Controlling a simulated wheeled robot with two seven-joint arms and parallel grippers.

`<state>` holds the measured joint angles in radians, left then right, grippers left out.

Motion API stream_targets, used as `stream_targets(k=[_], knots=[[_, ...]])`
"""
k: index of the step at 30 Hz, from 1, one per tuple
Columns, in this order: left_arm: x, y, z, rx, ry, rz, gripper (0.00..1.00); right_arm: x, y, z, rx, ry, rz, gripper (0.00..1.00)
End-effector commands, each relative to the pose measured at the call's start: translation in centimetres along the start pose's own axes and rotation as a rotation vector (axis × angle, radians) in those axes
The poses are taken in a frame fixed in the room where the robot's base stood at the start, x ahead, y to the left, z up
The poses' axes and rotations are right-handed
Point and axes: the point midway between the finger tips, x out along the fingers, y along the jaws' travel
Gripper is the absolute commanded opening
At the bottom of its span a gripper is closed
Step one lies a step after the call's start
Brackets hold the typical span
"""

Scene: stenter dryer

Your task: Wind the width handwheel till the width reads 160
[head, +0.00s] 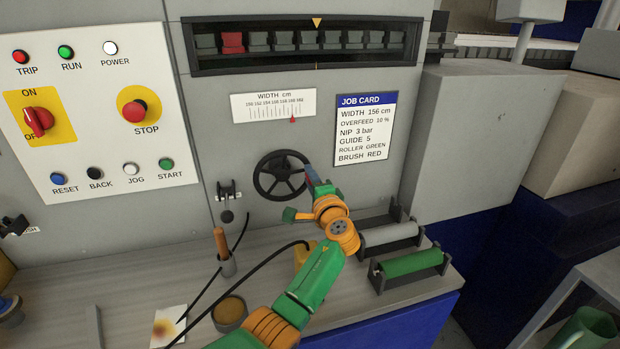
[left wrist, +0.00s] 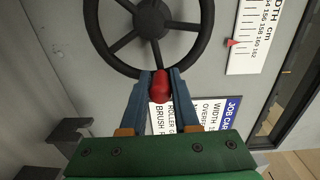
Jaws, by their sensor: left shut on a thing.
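The width handwheel (head: 281,176) is a dark spoked wheel on the grey machine front. Its red knob (left wrist: 160,86) shows in the left wrist view between the blue fingers of my left gripper (left wrist: 160,84), which is shut on it. In the head view my left gripper (head: 312,178) is at the wheel's right rim, and the knob is hidden. The width scale (head: 273,105) is a white plate above the wheel. Its red pointer (head: 292,119) stands toward the right end, around 160 to 162; the print is too small to read exactly. My right gripper is not in view.
The job card (head: 365,128) lists width 156 cm. A switch panel (head: 95,110) is at left. The shelf below carries a grey roller (head: 391,234), a green roller (head: 412,263), a wooden-handled tool (head: 221,243) in a holder and a black cable. A small lever (head: 228,200) is left of the wheel.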

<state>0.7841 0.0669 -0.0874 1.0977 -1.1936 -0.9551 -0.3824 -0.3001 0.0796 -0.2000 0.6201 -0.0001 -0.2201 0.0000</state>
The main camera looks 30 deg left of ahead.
Motion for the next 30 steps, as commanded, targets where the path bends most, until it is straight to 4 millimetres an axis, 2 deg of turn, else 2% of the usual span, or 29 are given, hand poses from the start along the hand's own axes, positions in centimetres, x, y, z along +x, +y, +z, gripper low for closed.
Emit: stream_targets(k=[5, 6, 8, 9, 19, 27, 30], knots=[[0.0, 0.0, 0.0, -0.001, 0.001, 0.001, 0.00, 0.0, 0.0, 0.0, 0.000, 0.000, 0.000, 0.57], [0.0, 0.0, 0.0, -0.001, 0.001, 0.001, 0.37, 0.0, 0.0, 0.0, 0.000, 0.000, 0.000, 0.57], [0.0, 0.0, 0.0, -0.002, 0.001, 0.001, 0.54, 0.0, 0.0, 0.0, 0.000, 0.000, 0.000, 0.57], [0.0, 0.0, 0.0, -0.002, 0.001, 0.001, 0.58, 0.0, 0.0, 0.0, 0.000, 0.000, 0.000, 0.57], [-0.6, 0.1, -0.1, -0.003, 0.002, 0.000, 0.58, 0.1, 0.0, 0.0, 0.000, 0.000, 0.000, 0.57], [-5.6, 0.3, -0.1, -0.004, 0.004, 0.001, 0.58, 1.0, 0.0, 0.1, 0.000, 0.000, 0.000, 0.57], [-6.8, 0.2, -0.1, -0.003, 0.003, 0.001, 0.58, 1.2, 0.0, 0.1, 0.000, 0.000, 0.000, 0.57]])
